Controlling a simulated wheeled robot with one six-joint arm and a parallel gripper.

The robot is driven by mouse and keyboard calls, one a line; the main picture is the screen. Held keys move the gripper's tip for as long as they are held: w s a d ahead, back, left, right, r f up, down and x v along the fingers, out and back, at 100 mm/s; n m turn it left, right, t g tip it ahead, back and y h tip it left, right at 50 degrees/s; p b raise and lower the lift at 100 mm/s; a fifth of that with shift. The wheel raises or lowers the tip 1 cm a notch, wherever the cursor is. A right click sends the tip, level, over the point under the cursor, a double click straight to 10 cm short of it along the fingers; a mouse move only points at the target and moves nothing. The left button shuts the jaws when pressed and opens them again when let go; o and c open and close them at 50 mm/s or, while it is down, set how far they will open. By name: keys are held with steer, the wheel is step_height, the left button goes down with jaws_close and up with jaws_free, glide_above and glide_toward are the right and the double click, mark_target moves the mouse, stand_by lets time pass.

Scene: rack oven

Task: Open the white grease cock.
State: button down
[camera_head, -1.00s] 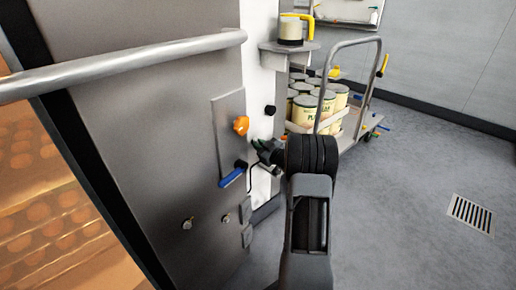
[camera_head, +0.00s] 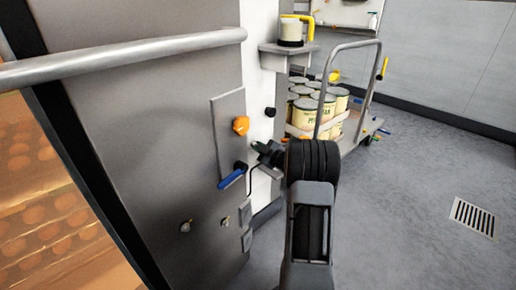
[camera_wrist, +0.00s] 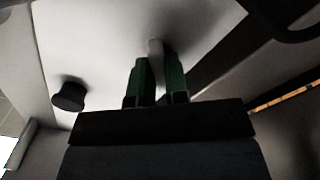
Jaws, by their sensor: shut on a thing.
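The white grease cock (camera_wrist: 155,48) shows in the wrist view as a pale lever standing between the two green fingers of my gripper (camera_wrist: 158,66). My gripper is shut on it. In the head view my gripper (camera_head: 257,147) is at the white strip beside the steel oven front. The cock itself is hidden or too small to make out there.
An orange knob (camera_head: 241,125) and a blue lever (camera_head: 231,178) sit on the steel plate left of my gripper. A black knob (camera_head: 270,112) is above it. A horizontal handle bar (camera_head: 120,58) crosses the oven front.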

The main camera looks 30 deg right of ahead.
steer(key=shift+n, duration=0.5)
steer(key=n, duration=0.4)
steer(key=shift+n, duration=0.3)
steer(key=n, duration=0.4)
steer(key=c, duration=1)
jaws_free()
